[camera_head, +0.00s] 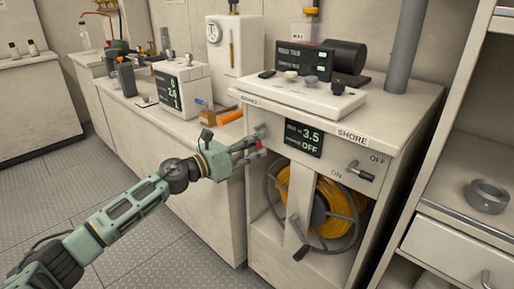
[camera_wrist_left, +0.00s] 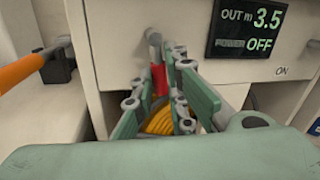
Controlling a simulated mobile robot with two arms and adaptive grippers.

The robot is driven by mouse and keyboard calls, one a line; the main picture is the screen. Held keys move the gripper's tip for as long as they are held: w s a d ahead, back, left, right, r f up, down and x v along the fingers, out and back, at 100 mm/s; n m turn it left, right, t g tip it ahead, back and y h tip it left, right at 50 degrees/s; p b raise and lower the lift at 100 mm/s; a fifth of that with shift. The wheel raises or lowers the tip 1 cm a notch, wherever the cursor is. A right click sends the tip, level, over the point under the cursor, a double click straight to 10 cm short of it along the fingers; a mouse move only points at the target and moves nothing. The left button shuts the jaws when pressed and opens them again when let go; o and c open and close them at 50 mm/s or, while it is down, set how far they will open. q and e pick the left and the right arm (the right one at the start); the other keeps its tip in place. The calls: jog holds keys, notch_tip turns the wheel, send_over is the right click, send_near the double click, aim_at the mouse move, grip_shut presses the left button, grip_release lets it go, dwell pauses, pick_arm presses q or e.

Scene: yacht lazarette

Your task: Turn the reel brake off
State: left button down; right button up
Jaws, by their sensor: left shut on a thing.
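The reel cabinet (camera_head: 262,200) stands at the centre right, with a yellow hose or cable reel (camera_head: 318,203) in its opening. At the upper left of its front is the brake lever (camera_wrist_left: 154,42), a grey pivot with a red grip (camera_wrist_left: 159,80) hanging down. My left gripper (camera_head: 256,151) is at this lever, its fingers shut around the red grip; the fingers partly hide it. A dark display (camera_head: 304,139) beside it reads 3.5 and OFF. My right gripper is in neither view.
A shore switch lever (camera_head: 360,172) with ON and OFF marks is on the right of the panel. A crank handle (camera_head: 300,252) hangs in front of the reel. An orange-handled tool (camera_head: 229,117) lies on the counter to the left. The floor in front is clear.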

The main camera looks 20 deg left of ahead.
pick_arm(q)
jog(key=shift+w+a+m, duration=0.15)
jog(key=shift+a+m, duration=0.25)
jog(key=shift+m, duration=0.6)
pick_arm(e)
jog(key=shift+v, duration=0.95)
pick_arm(q)
jog(key=c, duration=1.8)
grip_release()
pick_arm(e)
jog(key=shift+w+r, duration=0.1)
pick_arm(q)
jog(key=v, duration=1.2)
jog(key=shift+r, duration=0.25)
